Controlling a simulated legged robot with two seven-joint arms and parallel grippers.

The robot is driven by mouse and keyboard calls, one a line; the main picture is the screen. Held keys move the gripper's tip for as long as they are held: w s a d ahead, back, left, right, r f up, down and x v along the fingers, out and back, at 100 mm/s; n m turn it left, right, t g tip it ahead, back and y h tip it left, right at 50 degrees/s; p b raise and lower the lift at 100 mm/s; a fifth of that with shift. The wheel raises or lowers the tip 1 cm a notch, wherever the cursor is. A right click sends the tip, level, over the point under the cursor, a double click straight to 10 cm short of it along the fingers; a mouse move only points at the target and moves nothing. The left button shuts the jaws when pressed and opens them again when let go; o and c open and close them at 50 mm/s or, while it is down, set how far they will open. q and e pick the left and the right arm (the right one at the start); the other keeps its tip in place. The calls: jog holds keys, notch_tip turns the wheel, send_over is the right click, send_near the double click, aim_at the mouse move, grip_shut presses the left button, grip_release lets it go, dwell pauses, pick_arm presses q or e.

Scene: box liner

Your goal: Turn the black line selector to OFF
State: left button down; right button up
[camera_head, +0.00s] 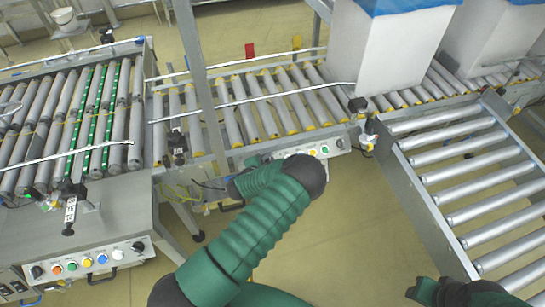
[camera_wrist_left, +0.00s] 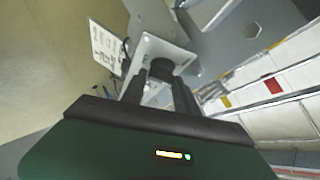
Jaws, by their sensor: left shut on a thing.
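My left gripper (camera_head: 212,184) reaches leftward from my green forearm, low beside the middle conveyor. In the left wrist view its two dark fingers (camera_wrist_left: 161,82) are shut on a black knob, the black line selector (camera_wrist_left: 162,67). The selector stands on a light grey plate with screws. Its pointer and any OFF marking are too small or hidden to read. In the head view the selector is hidden by my gripper and arm. Part of my right arm (camera_head: 455,291) shows at the bottom right; its fingers are not clear.
A control panel (camera_head: 90,262) with coloured buttons and black knobs is at the lower left. Another button panel (camera_head: 318,152) sits on the middle conveyor (camera_head: 260,112). A roller conveyor (camera_head: 470,180) stands at right, white boxes (camera_head: 385,45) behind. A white label card (camera_wrist_left: 106,45) is beside the plate.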

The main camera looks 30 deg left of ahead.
pick_arm(q)
jog(key=shift+r+m+g+h+p, duration=0.15)
jog(key=shift+m+g+h+p, duration=0.35)
jog(key=shift+m+p, duration=0.7)
